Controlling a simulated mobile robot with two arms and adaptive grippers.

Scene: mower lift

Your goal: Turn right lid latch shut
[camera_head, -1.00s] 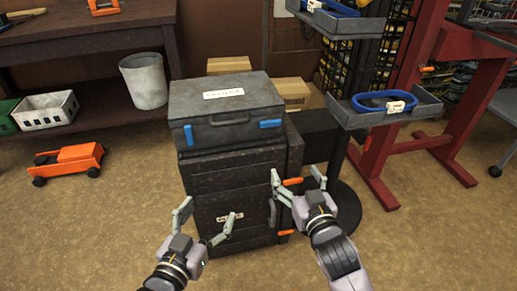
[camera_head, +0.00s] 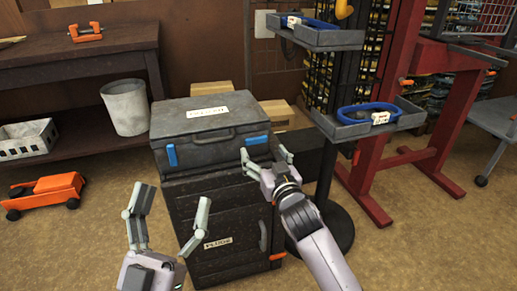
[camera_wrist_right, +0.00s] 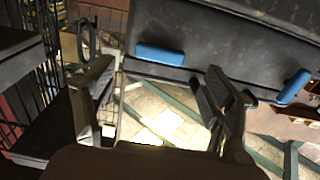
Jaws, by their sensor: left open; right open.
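A dark grey lidded case (camera_head: 205,135) stands on a dark cabinet (camera_head: 185,200). The right lid latch (camera_head: 256,140), a blue bar, lies horizontal on its front; it also shows in the right wrist view (camera_wrist_right: 162,54). The left blue latch (camera_head: 172,155) hangs vertical; it also shows in the wrist view (camera_wrist_right: 295,86). My right gripper (camera_head: 265,156) is open just in front of and below the right latch. In the wrist view its fingers (camera_wrist_right: 156,76) are spread with the latch beyond the gap; contact cannot be told. My left gripper (camera_head: 170,197) is open and empty before the cabinet.
A post with two trays (camera_head: 385,125) stands close right of the case and my right arm. A red frame (camera_head: 400,170) is behind it. Cardboard boxes (camera_head: 278,112) sit behind the case. A workbench with a bucket (camera_head: 126,106) is at left.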

